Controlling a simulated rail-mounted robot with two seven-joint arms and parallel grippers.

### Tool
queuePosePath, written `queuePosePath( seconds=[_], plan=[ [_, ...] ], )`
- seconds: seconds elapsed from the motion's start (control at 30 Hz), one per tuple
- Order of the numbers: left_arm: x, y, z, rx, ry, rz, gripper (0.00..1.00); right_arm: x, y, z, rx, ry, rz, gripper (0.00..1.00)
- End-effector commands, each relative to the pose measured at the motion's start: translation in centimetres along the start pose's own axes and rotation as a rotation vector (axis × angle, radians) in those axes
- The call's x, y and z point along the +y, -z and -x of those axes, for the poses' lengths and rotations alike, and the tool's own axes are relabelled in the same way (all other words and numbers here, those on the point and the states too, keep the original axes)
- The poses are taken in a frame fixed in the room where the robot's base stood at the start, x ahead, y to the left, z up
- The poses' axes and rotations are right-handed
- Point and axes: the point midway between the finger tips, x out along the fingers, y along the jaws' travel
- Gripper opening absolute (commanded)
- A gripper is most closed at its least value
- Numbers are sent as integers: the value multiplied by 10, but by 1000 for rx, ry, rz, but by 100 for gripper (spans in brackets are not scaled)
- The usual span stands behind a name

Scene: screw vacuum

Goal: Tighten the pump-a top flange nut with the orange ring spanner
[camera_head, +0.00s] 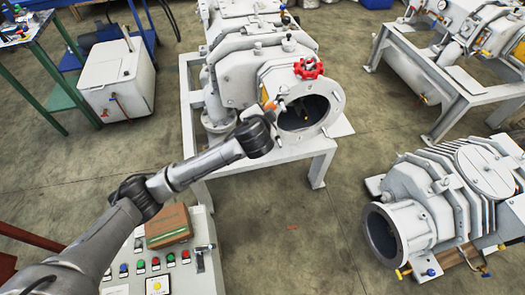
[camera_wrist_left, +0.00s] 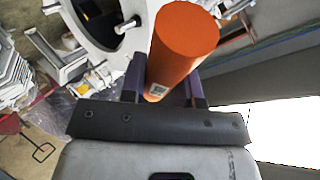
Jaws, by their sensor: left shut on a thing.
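My left gripper (camera_head: 268,112) is at the left rim of the pump's round open flange (camera_head: 329,117) in the head view. In the left wrist view its dark fingers (camera_wrist_left: 165,84) are shut on a thick orange cylinder (camera_wrist_left: 186,38), which I take for the spanner's handle. A small orange bit also shows at the gripper in the head view. The spanner's ring end is hidden or too small to tell. The pale flange (camera_wrist_left: 100,38) shows beside the orange cylinder, with a bolt (camera_wrist_left: 47,47) on its edge. I cannot tell whether the ring is on the top nut. My right gripper is out of view.
A red handwheel (camera_head: 308,68) stands above the flange. A control box (camera_head: 190,269) with buttons and a brown carton (camera_head: 168,226) lies under my left arm. Another pump (camera_head: 455,190) stands at right. Bare floor (camera_head: 285,230) lies between them.

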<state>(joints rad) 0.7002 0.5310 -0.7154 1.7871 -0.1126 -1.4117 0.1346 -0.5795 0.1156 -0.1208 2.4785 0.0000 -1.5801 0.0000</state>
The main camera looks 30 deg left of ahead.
Motion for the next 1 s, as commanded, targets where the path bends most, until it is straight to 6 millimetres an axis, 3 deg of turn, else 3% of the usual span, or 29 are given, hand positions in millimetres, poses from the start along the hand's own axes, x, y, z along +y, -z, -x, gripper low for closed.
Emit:
queuePosePath(
  seconds=[0.03,0.3,0.53,1.0],
  plan=[
    [25,-22,-21,50,50,-49,0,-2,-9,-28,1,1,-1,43],
    [66,-55,-59,243,256,-195,0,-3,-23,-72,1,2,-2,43],
    [82,-65,-68,294,318,-228,0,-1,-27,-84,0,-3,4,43],
    [84,-66,-69,303,331,-234,0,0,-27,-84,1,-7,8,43]
  ],
)
